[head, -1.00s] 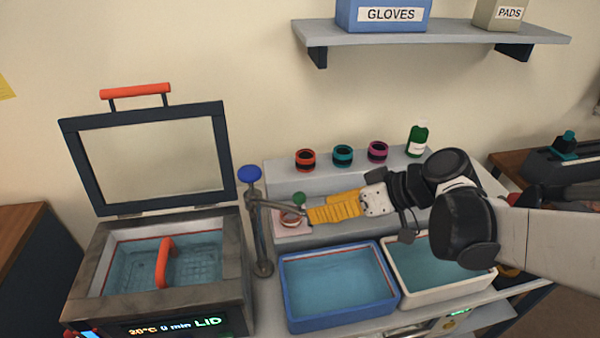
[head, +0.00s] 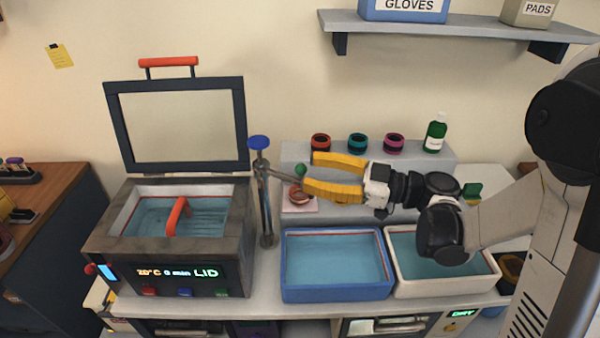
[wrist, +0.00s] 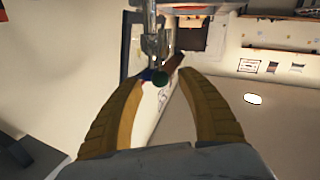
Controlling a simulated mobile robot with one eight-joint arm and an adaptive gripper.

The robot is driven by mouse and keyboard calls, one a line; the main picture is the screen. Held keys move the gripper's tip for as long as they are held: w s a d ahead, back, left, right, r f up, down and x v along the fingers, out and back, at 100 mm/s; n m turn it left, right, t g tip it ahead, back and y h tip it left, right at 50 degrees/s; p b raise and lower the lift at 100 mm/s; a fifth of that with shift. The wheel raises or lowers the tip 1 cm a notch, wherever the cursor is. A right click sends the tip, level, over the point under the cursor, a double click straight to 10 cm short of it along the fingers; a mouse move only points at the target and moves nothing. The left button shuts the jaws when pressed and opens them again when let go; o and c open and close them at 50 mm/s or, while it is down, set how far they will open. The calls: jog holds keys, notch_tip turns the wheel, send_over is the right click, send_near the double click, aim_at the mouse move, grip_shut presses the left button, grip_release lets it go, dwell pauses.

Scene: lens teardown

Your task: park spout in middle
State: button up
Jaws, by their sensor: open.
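The spout (head: 283,180) is a grey metal arm on an upright post (head: 267,225) with a blue knob (head: 259,143) on top. It reaches right from the post, beside the blue-rimmed tub. A small green ball (head: 300,169) shows near its outer end. In the wrist view the green ball (wrist: 159,76) appears between the fingertips, with the metal spout (wrist: 156,40) beyond. Contact cannot be told; the lower finger hides part of the spout's end.
A blue tub (head: 290,290) and a white tub (head: 450,286) of water stand in front. A bath with a raised lid (head: 240,120) is left. Three coloured rings (head: 357,143) and a green bottle (head: 435,135) stand on the back ledge.

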aim_at(299, 170)
jog(key=shift+x, duration=1.55)
grip_shut()
jog(key=shift+s+a+t, duration=0.1)
jog(key=shift+s+t, duration=0.05)
jog(key=shift+t, duration=0.15)
